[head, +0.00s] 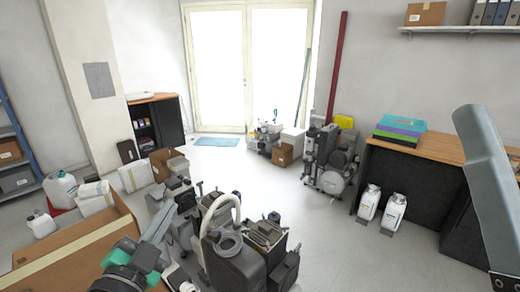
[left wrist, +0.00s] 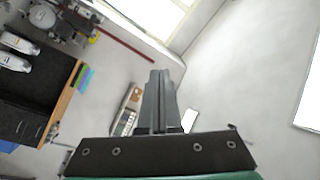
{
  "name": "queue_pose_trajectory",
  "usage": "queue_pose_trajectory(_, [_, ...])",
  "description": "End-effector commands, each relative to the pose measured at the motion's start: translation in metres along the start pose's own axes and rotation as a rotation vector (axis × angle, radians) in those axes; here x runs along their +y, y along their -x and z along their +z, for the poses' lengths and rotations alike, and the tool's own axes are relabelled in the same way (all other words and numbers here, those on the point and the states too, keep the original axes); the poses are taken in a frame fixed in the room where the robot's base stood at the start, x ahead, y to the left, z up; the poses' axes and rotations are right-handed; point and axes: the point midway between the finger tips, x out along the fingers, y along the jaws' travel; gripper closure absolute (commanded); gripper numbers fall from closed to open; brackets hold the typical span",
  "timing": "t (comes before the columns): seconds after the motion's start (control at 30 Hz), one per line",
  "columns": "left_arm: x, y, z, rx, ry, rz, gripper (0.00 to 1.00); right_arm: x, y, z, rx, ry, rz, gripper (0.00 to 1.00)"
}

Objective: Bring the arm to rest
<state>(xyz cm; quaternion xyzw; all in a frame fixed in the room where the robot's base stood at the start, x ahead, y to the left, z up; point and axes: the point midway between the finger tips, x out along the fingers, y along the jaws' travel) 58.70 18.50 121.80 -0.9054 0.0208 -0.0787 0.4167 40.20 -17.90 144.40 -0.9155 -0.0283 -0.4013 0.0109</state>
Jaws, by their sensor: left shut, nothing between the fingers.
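My left gripper (head: 160,222) shows at the lower left of the head view, grey fingers beyond a green and dark wrist. It appears in front of the grey machines on the floor; I cannot tell how far apart they are. In the left wrist view its fingers (left wrist: 158,88) are together and empty, pointing away from the camera above a dark bracket. My right gripper is not in view.
A cardboard box (head: 75,250) lies beside my left arm. Several dark grey compressors (head: 240,255) crowd the lower middle. A wooden-topped desk (head: 435,145) stands right, with two white bottles (head: 369,203) (head: 393,213) before it. Open floor (head: 225,168) lies toward the glass doors.

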Motion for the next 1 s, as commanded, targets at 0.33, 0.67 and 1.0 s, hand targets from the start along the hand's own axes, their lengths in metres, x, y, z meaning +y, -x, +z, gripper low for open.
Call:
queue_pose_trajectory(0.33, [-0.165, 0.132, -0.178, 0.518, 0.463, -0.384, 1.0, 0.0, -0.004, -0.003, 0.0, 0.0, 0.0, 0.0])
queue_pose_trajectory(0.67, [-0.257, 0.141, -0.25, 0.64, 0.811, -0.34, 1.0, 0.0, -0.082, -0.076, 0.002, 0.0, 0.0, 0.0])
queue_pose_trajectory(1.0, [-0.381, 0.119, -0.355, 0.638, 0.81, -0.34, 1.0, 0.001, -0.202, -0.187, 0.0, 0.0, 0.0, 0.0])
